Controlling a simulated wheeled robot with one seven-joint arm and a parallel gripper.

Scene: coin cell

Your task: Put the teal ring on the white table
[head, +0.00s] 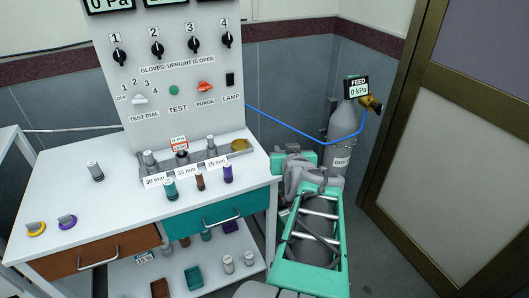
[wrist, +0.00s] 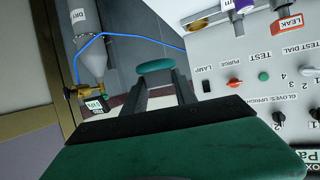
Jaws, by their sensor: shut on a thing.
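The teal ring (wrist: 156,67) shows in the wrist view between the fingertips of my gripper (wrist: 158,84), which is shut on it. Part of the ring is hidden by the angle, and I cannot make it out in the head view. In the head view my arm is at the right of the white table (head: 110,205), beyond its right edge, and the fingertips are hidden behind my arm. The white table has a brown drawer and a teal drawer (head: 215,219) in its front. A yellow ring (head: 36,229) and a purple ring (head: 67,222) lie at its left front.
A switch panel (head: 180,75) stands at the table's back. Teal, brown and purple cylinders (head: 227,174) stand before a grey rack, and a grey cylinder (head: 96,171) stands farther left. A gas bottle (head: 340,135) with a blue hose stands behind my arm. The table's middle front is clear.

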